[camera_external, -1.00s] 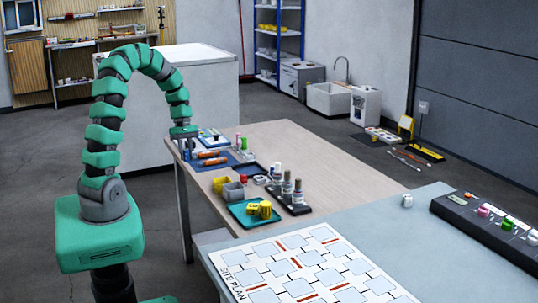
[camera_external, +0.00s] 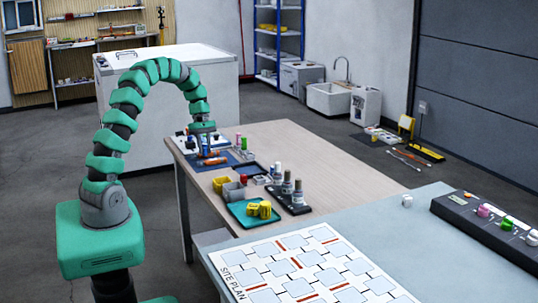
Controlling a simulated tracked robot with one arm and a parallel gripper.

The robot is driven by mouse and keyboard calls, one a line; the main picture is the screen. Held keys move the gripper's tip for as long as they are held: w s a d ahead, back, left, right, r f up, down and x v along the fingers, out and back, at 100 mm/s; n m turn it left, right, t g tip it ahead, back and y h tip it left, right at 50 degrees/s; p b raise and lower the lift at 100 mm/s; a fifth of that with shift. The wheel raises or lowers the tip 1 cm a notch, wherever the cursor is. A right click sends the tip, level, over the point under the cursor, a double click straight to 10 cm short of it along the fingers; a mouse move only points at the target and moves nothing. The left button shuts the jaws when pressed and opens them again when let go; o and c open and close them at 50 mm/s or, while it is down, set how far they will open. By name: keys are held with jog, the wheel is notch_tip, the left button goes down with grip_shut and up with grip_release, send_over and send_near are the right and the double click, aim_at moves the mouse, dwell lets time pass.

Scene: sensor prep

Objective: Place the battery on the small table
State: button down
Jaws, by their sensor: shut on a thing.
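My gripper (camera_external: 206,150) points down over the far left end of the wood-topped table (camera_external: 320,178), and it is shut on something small. The held thing is too small and too hidden by the fingers to make out clearly. Orange cylinders (camera_external: 216,161) lie on a dark blue mat right by the fingertips. I cannot tell for sure which thing is the battery.
A grey bin (camera_external: 233,191), yellow bin (camera_external: 220,183), teal tray (camera_external: 241,214) with yellow pieces, and dark rack (camera_external: 295,204) of bottles stand nearer. A grey bench (camera_external: 390,219) with a site plan (camera_external: 312,262) is in front. The wooden table's right half is clear.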

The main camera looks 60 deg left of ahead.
jog(key=shift+w+a+f+b, duration=0.1)
jog(key=shift+w+a, duration=0.25)
jog(key=shift+w, duration=0.3)
jog(key=shift+w+a+f+b, duration=0.15)
jog(key=shift+w+a, duration=0.25)
jog(key=shift+w, duration=0.25)
jog(key=shift+w+a+f+b, duration=0.1)
jog(key=shift+w+a, duration=0.25)
jog(key=shift+w, duration=0.3)
notch_tip(320, 180, down, 3)
jog(key=shift+f+b, duration=0.2)
jog(key=shift+b, duration=0.45)
jog(key=c, duration=1.2)
grip_release()
jog(key=shift+c, duration=0.2)
jog(key=p+v, duration=0.3)
jog(key=v, duration=0.9)
jog(key=shift+r, duration=0.1)
